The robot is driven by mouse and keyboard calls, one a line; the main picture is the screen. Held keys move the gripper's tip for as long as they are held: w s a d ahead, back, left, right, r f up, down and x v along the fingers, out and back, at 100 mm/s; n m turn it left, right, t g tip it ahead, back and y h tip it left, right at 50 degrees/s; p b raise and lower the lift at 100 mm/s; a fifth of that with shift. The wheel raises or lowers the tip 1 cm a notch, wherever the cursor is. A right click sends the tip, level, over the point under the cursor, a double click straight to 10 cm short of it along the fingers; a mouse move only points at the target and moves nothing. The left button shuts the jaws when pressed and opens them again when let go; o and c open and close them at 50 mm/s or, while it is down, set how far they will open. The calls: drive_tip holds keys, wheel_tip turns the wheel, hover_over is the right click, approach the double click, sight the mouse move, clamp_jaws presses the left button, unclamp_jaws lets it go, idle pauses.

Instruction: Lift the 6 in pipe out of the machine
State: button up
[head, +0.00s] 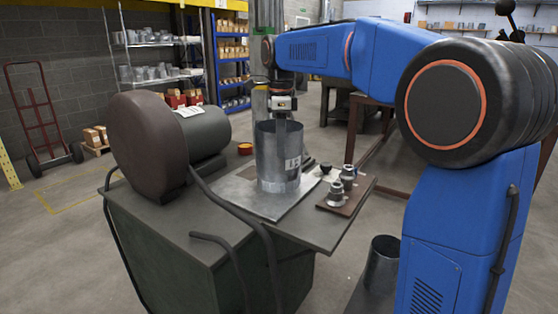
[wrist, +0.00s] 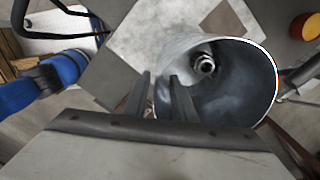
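The grey metal pipe (head: 272,155) stands upright on a light metal plate (head: 240,196) on the machine's table (head: 310,232). It bears a small label with dark marks that I cannot read surely. My gripper (head: 281,117) is at the pipe's top rim, pointing down. In the wrist view, the open pipe (wrist: 255,85) is seen from above, with a round fitting at its bottom. My gripper's two fingers (wrist: 160,76) are apart. One is outside the near-left wall and the other inside, with a gap visible around the rim. The fingers' lower parts are hard to see in the head view.
The machine's dark drum (head: 145,145) and cylinder stand left of the pipe. Several metal fittings sit on a brown board (head: 335,203) to the right. Curved bars rise at the front. Another pipe (head: 380,268) stands low at the right. A red-yellow roll (head: 245,149) is behind.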

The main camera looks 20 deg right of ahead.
sight(276, 175)
drive_tip(key=shift+s+a+f, duration=0.15)
drive_tip(key=shift+f, duration=2.6)
drive_tip(key=shift+c, duration=0.7)
clamp_jaws()
